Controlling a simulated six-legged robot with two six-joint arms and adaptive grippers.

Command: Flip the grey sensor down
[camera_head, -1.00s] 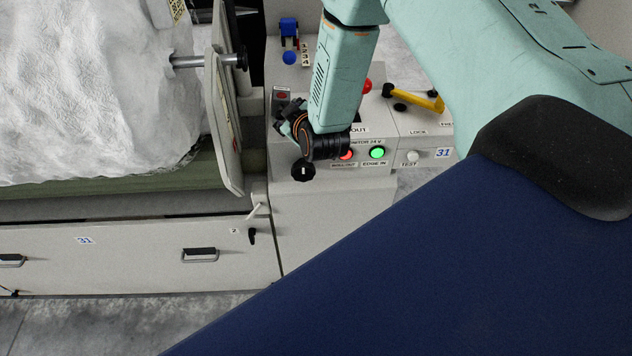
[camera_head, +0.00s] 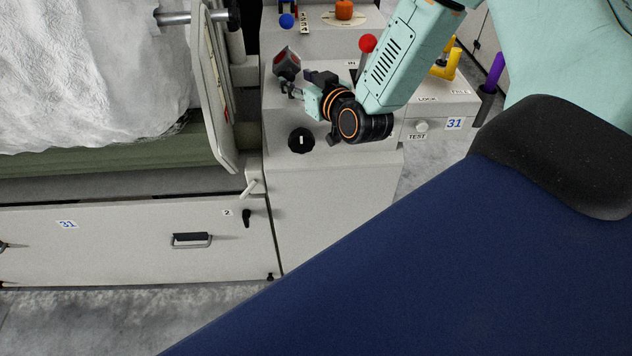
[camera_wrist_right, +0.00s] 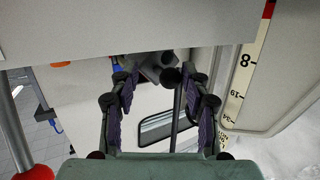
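The grey sensor (camera_head: 287,62) is a small dark grey box with a red face. It sits tilted at the upper left of the light grey control panel in the head view. My right gripper (camera_head: 289,89) is just in front of its lower end; whether they touch I cannot tell. In the right wrist view the right gripper (camera_wrist_right: 160,108) has its two fingers apart, with nothing clearly held between them. A grey and dark shape, seemingly the sensor (camera_wrist_right: 152,68), shows just beyond the fingertips, partly hidden by the panel edge. My left gripper is not in view.
A black knob (camera_head: 301,140) is on the panel below the gripper. A red ball lever (camera_head: 368,43) stands near my right forearm. A blue ball lever (camera_head: 287,21) and an orange knob (camera_head: 344,10) are behind. A white guard plate (camera_head: 215,90) stands close on the left.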

